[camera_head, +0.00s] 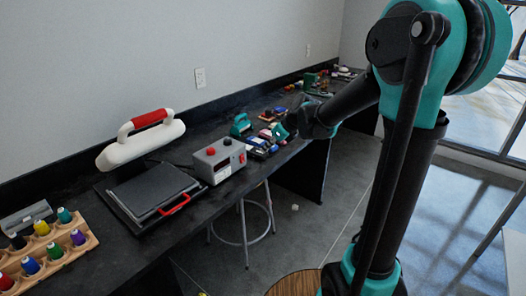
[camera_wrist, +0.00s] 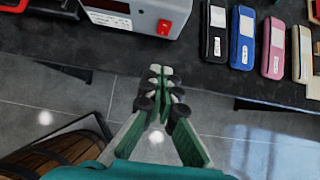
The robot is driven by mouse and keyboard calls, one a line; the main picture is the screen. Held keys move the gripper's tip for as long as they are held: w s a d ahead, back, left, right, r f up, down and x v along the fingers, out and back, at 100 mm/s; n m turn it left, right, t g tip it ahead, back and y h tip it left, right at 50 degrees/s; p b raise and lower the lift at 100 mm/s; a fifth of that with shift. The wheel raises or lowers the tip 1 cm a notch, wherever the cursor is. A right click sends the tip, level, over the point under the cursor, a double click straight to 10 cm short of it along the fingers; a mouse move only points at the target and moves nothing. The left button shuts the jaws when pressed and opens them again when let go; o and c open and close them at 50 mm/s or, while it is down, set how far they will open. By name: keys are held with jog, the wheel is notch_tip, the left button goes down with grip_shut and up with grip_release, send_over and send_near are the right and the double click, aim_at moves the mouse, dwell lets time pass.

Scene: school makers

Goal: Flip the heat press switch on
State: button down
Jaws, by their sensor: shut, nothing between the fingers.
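The heat press control box (camera_head: 220,160) is a grey box with red and dark knobs on top, on the black bench beside the flat black press plate (camera_head: 150,190). In the wrist view, the box's lower front (camera_wrist: 140,12) shows at the top edge, with a small red switch (camera_wrist: 165,27) and a white label; whether the switch is on cannot be told. In the head view my gripper (camera_head: 283,130) is right of the box.
A white press head with a red handle (camera_head: 145,138) is left of the box. Several coloured cases (camera_wrist: 243,38) lie right of the box. A stool (camera_head: 245,230) stands below the bench. A barrel (camera_wrist: 55,150) is at lower left.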

aim_at(242, 158)
dwell(0.3)
jog(key=shift+s+d+f, duration=0.2)
jog(key=shift+f, duration=0.45)
jog(key=x, duration=1)
jog(key=shift+a, duration=0.1)
jog(key=shift+w+a+f, duration=0.15)
jog(key=shift+w+a, duration=0.65)
jog(key=shift+a, duration=0.15)
jog(key=shift+w+a+f, duration=0.1)
jog(key=shift+w+a, duration=0.35)
jog(key=shift+a, duration=0.1)
